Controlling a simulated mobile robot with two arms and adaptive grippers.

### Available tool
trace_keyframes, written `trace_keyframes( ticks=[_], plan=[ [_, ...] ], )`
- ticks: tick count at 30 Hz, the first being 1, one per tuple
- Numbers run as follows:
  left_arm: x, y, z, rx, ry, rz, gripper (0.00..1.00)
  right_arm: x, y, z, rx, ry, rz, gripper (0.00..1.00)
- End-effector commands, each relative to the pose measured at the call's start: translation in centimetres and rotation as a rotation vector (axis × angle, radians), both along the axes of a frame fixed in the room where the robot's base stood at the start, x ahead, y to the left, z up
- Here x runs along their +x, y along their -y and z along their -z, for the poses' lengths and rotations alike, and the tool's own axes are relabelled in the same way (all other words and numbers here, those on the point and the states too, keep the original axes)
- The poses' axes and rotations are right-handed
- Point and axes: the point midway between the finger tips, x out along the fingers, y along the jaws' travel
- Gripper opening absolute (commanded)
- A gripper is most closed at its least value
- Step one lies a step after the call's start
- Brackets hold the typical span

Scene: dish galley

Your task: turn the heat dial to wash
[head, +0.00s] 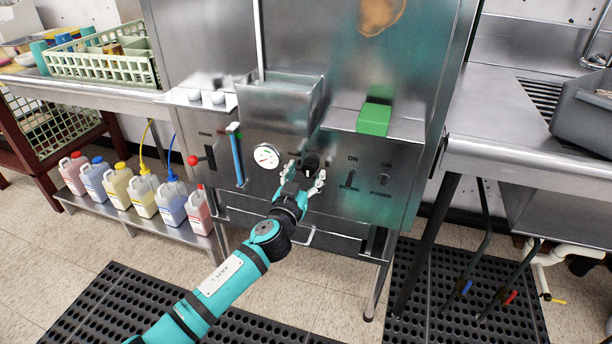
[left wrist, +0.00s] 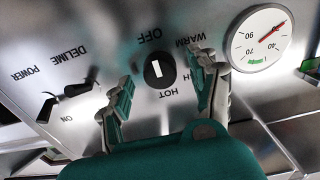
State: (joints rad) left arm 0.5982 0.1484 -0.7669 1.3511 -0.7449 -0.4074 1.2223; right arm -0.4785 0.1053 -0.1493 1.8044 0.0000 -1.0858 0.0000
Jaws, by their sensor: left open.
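The heat dial (head: 310,161) is a round black knob on the steel machine's front panel. In the left wrist view the dial (left wrist: 158,70) carries a white mark lying roughly along the line between OFF and HOT; which end points is unclear. WARM is readable beside it; another label is mostly hidden behind a finger, with only an H showing. My left gripper (head: 304,174) is open in front of the panel, its fingers on either side of the dial. In the wrist view gaps show between the fingers (left wrist: 163,79) and the knob. My right gripper is not in view.
A white gauge (head: 266,156) sits left of the dial; a power switch (head: 385,177) and a delime switch (head: 350,180) sit to its right. A green block (head: 374,119) is on the ledge above. Several jugs (head: 143,193) stand on the low shelf at left.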

Motion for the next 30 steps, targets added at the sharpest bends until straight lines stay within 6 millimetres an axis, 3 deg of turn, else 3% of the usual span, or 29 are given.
trace_keyframes(
  ticks=[11, 24, 30],
  plan=[
    [0.57, 0.23, -0.04, -0.001, 0.000, 0.001, 0.61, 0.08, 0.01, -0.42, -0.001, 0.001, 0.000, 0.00],
    [0.56, 0.18, -0.03, -0.001, 0.000, 0.000, 0.05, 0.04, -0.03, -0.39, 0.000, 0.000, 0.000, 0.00],
    [0.56, 0.17, -0.02, 0.014, 0.005, 0.000, 0.05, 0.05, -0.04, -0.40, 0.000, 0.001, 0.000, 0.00]
  ],
)
